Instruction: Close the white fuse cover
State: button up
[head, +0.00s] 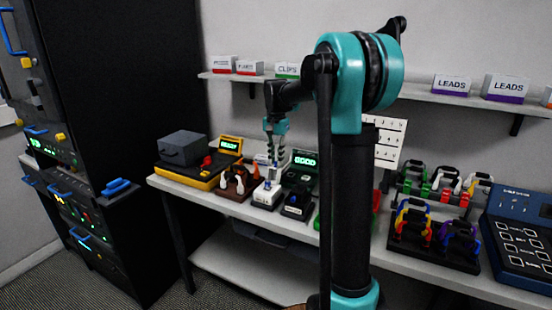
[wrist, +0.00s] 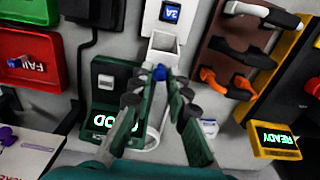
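The white fuse holder (head: 267,193) stands on the bench among other small devices. In the wrist view its white body (wrist: 163,42) has an open box-like top and a blue 2A label (wrist: 171,12). A blue knob (wrist: 160,72) shows at its near end, beside a white loop-shaped part (wrist: 152,138) seen between my fingers. I take these for parts of the raised cover, but my fingers hide much of it. My gripper (wrist: 160,78) has its green fingertips on either side of the blue knob. I cannot tell whether they press on it. In the head view my gripper (head: 275,160) is directly above the holder.
A black device reading GOOD (head: 301,187) stands right beside the holder. A brown rack with orange and black clips (head: 237,183) and a yellow tester reading READY (head: 200,177) are to the left. Lead racks (head: 432,232) and a blue panel (head: 520,235) are farther right.

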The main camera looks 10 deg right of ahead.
aim_at(262, 194)
grip_shut()
jog(key=shift+s, duration=0.1)
jog(key=shift+s+a+r+t+h, duration=0.25)
jog(key=shift+s+a+t+h, duration=0.45)
jog(key=shift+t, duration=0.2)
jog(key=s+a+t+h, duration=0.1)
jog(key=s+t, duration=0.1)
jog(key=s+a+f+t+h, duration=0.1)
jog(key=s+a+t+h, duration=0.1)
jog(key=t, duration=0.1)
jog(key=s+a+t+h, duration=0.1)
jog(key=s+t+h, duration=0.1)
jog(key=shift+a+f, duration=0.25)
jog(key=shift+f, duration=0.1)
jog(key=shift+s+a+f+t+h, duration=0.35)
jog(key=shift+s+f, duration=0.3)
jog(key=shift+f, duration=0.55)
jog(key=shift+s+a+f+t+h, duration=0.2)
jog(key=shift+s+a+f+t, duration=0.3)
jog(key=shift+f, duration=0.75)
jog(key=shift+s+a+f+t+h, duration=0.3)
jog(key=shift+s+f, duration=0.45)
jog(key=shift+f, duration=0.45)
